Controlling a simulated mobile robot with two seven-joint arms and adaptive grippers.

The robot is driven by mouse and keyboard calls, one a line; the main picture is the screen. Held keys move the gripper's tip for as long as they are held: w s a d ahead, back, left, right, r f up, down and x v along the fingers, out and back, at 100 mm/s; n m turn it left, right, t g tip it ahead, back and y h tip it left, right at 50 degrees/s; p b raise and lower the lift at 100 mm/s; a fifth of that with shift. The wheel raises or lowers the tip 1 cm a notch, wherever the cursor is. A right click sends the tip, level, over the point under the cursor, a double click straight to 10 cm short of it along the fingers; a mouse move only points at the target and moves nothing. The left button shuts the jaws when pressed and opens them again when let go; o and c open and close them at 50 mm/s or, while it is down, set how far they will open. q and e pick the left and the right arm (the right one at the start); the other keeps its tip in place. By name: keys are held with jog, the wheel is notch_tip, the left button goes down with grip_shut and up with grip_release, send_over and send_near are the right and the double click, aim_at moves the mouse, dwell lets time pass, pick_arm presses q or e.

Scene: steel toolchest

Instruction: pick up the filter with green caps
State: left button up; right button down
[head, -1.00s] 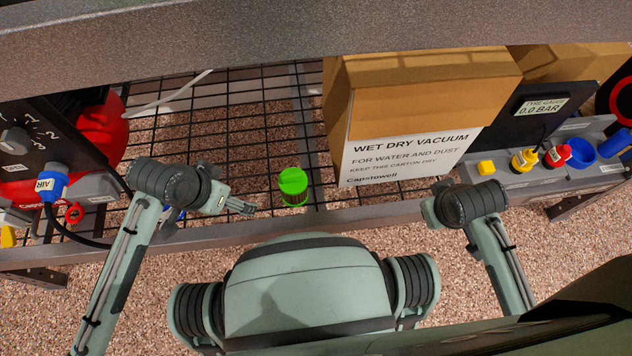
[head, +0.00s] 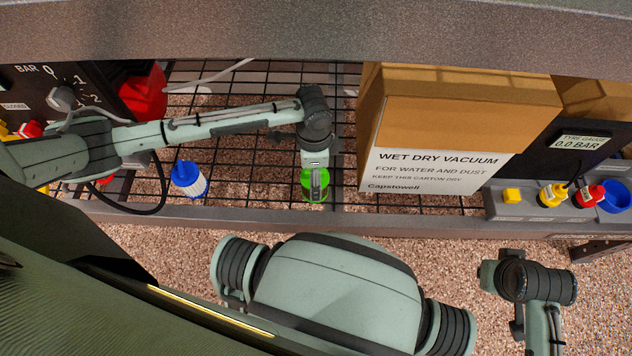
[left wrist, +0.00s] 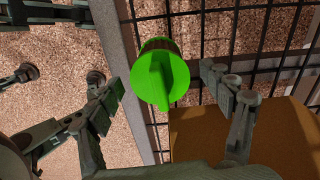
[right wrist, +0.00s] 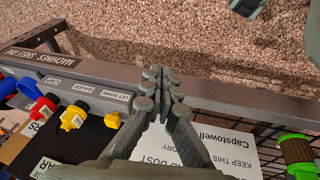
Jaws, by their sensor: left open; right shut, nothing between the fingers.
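The filter with green caps (head: 306,180) stands on the wire shelf near its front edge, left of the carton, partly hidden under my left gripper in the head view. In the left wrist view its green top cap (left wrist: 158,78) with a raised ridge lies between the two spread fingers, with gaps on both sides. My left gripper (head: 316,193) is open and points down over it. The filter also shows at the right edge of the right wrist view (right wrist: 298,150), with a dark ribbed body. My right gripper (right wrist: 163,85) is shut and empty, away from the filter.
A wet dry vacuum carton (head: 455,120) stands just right of the filter. A filter with blue caps (head: 188,180) stands to the left. The front rail (head: 420,221) runs along the wire shelf. A tyre gauge panel (head: 584,142) is at the right.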

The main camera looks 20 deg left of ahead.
pick_arm(q)
notch_tip(320, 180, down, 2)
jog(key=shift+f, duration=0.45)
jog(key=c, duration=1.3)
pick_arm(e)
jog(key=shift+s+d+r, duration=0.1)
jog(key=shift+s+r, duration=0.1)
jog(key=shift+r, duration=0.65)
pick_arm(q)
jog(key=shift+r, duration=0.1)
